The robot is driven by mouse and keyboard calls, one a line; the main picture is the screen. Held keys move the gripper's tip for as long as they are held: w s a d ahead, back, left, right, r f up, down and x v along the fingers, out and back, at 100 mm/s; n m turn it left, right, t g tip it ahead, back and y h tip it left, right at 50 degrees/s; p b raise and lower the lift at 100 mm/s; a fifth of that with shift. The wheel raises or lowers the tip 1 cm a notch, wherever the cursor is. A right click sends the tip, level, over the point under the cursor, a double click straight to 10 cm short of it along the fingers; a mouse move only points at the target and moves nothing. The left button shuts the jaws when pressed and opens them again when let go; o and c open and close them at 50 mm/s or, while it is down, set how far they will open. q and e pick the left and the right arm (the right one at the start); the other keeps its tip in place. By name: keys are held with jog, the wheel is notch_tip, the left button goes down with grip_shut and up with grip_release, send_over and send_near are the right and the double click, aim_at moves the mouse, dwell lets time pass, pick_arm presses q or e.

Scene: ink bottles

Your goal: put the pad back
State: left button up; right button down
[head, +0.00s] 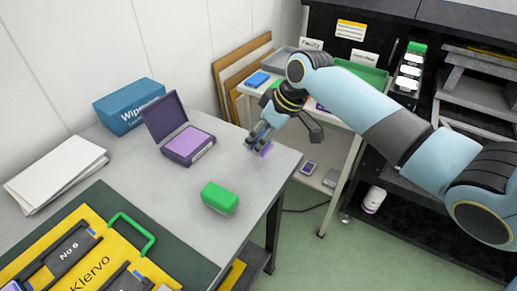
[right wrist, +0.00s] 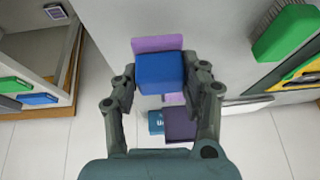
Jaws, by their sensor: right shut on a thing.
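My right gripper (head: 262,142) is over the right end of the grey table in the head view. In the right wrist view, the gripper (right wrist: 162,78) is shut on a small blue-and-purple block (right wrist: 158,70), with a blue face towards the camera and a lilac part beyond it. Only a lilac bit of it (head: 267,150) shows in the head view. An open purple case (head: 188,145) with its dark lid raised stands on the table, left of the gripper. My left gripper is not in view.
A green block (head: 219,198) lies near the table's front. A blue wipes box (head: 130,106), white papers (head: 55,172) and a yellow case (head: 85,258) are at left. A white cart (head: 335,122) with a green tray (head: 360,72) stands right of the table, with a floor gap between.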

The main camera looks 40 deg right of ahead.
jog(key=shift+w+a+f, duration=0.1)
jog(key=shift+w+f, duration=0.1)
notch_tip(320, 180, down, 4)
jog(key=shift+r, duration=0.25)
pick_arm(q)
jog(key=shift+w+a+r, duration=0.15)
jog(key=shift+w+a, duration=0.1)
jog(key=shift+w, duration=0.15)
pick_arm(e)
jog(key=shift+f, duration=0.2)
jog(key=shift+f, duration=0.2)
jog(key=c, duration=0.7)
grip_release()
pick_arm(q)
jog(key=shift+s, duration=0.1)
pick_arm(e)
jog(key=shift+o, duration=0.2)
jog(key=shift+r, duration=0.1)
